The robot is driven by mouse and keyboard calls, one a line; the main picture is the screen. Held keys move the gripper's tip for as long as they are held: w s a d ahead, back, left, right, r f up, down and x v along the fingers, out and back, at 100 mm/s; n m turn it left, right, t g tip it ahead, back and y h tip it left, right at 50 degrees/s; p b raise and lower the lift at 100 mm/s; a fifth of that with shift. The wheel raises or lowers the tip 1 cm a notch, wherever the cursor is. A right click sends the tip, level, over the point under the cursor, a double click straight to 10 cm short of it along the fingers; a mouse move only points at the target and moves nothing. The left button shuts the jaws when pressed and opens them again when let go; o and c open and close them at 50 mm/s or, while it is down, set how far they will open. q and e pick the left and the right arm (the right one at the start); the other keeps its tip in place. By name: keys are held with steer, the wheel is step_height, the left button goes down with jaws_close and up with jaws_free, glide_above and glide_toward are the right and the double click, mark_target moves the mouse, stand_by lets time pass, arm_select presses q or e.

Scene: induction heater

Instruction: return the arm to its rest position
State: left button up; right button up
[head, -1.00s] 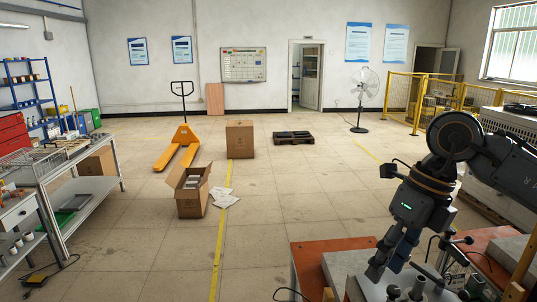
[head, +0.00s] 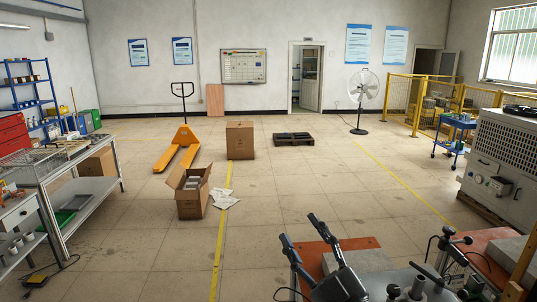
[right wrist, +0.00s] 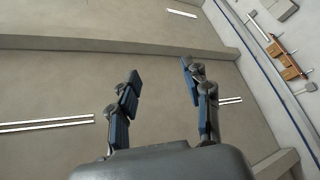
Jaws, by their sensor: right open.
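My right gripper (head: 300,230) shows at the bottom of the head view, right of the middle, close to the camera. Its two dark fingers point up and stand apart, with nothing between them. In the right wrist view the same gripper (right wrist: 160,70) is open and empty against the ceiling and upper wall. The rest of my right arm is below the frame in the head view. My left gripper is not in view.
A bench with a reddish top (head: 358,244) and metal fittings stands at the lower right, partly behind my gripper. A grey machine cabinet (head: 500,150) and a blue cart (head: 453,134) stand at the right. An open carton (head: 190,207) is left of the yellow floor line.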

steer(key=s+d+f+m+g+h, duration=0.2)
steer(key=d+f+m+h, duration=0.1)
steer(key=f, duration=0.5)
steer(key=s+d+f+m+g+h, duration=0.2)
steer(key=d+f+m+g+h, duration=0.15)
steer(key=f, duration=0.35)
steer(key=s+d+f+m+g+h, duration=0.2)
steer(key=d+f+m+h, duration=0.15)
steer(key=f, duration=0.45)
steer(key=s+d+f+m+g, duration=0.15)
steer(key=s+f+g, duration=0.25)
steer(key=s+f, duration=0.45)
steer(key=s+d+f+g, duration=0.3)
steer(key=s+f+g, duration=0.25)
steer(key=s, duration=0.65)
step_height(320, 180, down, 33)
steer(key=s+b, duration=0.2)
steer(key=b, duration=0.4)
steer(key=s+d+f+g+b, duration=0.1)
steer(key=s+f+b, duration=0.3)
steer(key=s+f, duration=1.1)
step_height(320, 180, down, 4)
steer(key=shift+s+d+g+h+b, duration=0.3)
steer(key=shift+s+d+g, duration=0.1)
steer(key=shift+d, duration=0.35)
